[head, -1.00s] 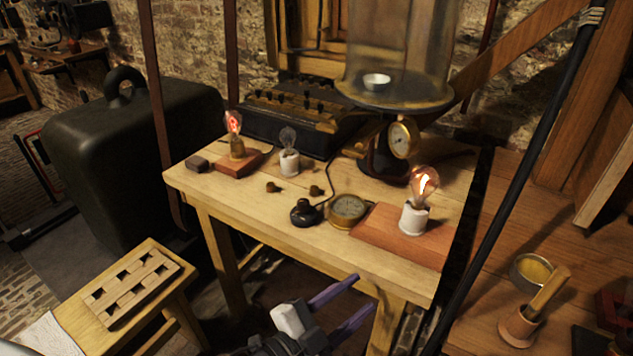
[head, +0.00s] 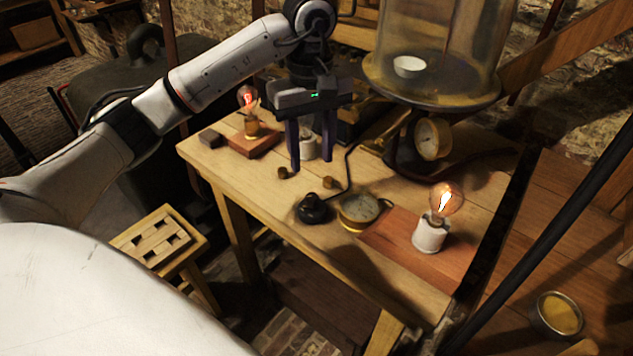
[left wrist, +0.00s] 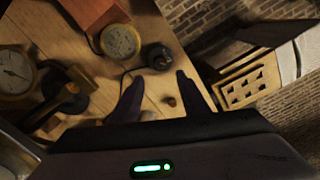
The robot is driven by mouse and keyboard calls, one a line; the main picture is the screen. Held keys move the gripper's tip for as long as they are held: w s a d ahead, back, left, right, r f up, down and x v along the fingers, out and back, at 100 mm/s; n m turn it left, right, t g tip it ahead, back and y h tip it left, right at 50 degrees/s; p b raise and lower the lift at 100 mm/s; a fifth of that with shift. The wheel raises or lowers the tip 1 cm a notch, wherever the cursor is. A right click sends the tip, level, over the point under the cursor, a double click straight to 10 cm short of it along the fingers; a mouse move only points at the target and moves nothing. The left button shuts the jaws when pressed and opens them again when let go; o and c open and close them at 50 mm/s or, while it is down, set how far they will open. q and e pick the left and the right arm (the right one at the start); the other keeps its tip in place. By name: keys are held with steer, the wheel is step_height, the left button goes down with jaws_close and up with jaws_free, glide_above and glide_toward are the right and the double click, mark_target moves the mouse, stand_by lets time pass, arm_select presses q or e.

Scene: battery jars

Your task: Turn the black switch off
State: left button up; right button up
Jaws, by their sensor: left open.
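The black switch (head: 314,208) is a small round dark base with a knob on top. It sits near the table's front edge, left of a brass gauge (head: 359,212), with a dark cord running back from it. It also shows in the left wrist view (left wrist: 157,56), just beyond the fingertips. My left gripper (head: 312,165) points down over the table, behind the switch in the head view. Its fingers are apart with nothing between them, and it does not appear to touch the switch. The switch's lever position is too small to tell. My right gripper is not in view.
A lit bulb (head: 446,201) stands on a red board at the right; a reddish glowing bulb (head: 247,99) stands at the left. A glass bell jar (head: 438,45) rises behind. The wooden table (head: 222,169) is bare at front left.

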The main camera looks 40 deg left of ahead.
mark_target(311, 195)
arm_select(q)
step_height(311, 195, down, 10)
steer(key=shift+s+p, duration=0.1)
steer(key=shift+p, duration=0.3)
steer(key=shift+c, duration=0.3)
jaws_close()
